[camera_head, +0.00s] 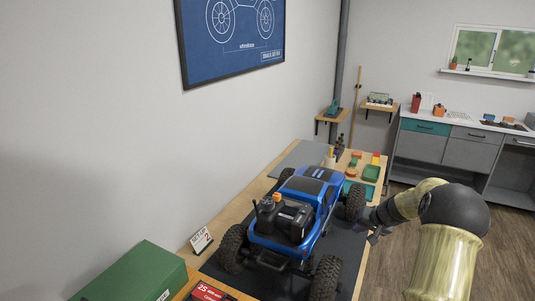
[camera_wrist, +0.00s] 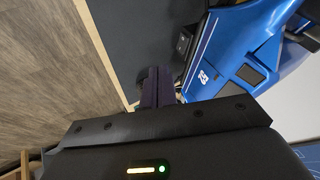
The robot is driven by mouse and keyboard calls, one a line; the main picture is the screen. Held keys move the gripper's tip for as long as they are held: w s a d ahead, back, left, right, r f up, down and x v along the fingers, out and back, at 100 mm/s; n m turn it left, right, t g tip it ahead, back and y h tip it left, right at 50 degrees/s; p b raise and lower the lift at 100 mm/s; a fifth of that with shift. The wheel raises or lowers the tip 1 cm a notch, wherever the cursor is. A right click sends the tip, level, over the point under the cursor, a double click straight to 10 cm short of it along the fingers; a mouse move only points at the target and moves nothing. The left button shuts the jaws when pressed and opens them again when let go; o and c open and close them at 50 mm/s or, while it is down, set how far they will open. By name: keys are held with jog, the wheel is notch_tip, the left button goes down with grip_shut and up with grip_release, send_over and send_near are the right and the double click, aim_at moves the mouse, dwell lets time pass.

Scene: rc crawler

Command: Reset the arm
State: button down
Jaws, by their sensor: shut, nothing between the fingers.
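My arm comes in from the lower right in the head view, and my gripper (camera_head: 372,228) is beside the right flank of a blue crawler truck (camera_head: 322,190). In the wrist view my gripper (camera_wrist: 158,75) has its dark fingers together with nothing between them. The truck's blue body (camera_wrist: 225,45) is just right of the fingers there; I cannot tell whether they touch. The truck stands upright on its wheels on a dark mat (camera_head: 345,245) on the wooden bench.
A green box (camera_head: 140,272), a red box (camera_head: 205,292) and a small numbered sign (camera_head: 201,240) are on the near left. Open wood floor (camera_head: 505,240) is to the right.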

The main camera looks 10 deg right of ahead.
jog(key=shift+n+g, duration=0.8)
jog(key=s+a+r, duration=0.1)
jog(key=a, duration=0.2)
jog(key=s+a, duration=0.1)
jog(key=a, duration=0.2)
jog(key=s+a+r+p, duration=0.1)
jog(key=a, duration=0.2)
jog(key=shift+s+a+r, duration=0.2)
jog(key=shift+a+r, duration=0.1)
jog(key=shift+n+g+h, duration=0.4)
jog(key=shift+n+g, duration=0.1)
jog(key=s+a, duration=0.1)
jog(key=a, duration=0.1)
jog(key=s+a+r, duration=0.1)
jog(key=s+a, duration=0.1)
jog(key=s+a+r, duration=0.1)
jog(key=s+a, duration=0.1)
jog(key=shift+s+a+p, duration=0.15)
jog(key=shift+a+p, duration=0.15)
jog(key=shift+a, duration=0.05)
jog(key=s+a+r+n+p, duration=0.1)
jog(key=s+a, duration=0.4)
jog(key=s, duration=0.5)
jog(key=s+a+r+n+g+h, duration=0.1)
jog(key=s+a, duration=0.4)
jog(key=s, duration=0.5)
jog(key=shift+s+a+r+n+g+h+p, duration=0.3)
jog(key=shift+a+r+p, duration=0.1)
jog(key=shift+r, duration=0.15)
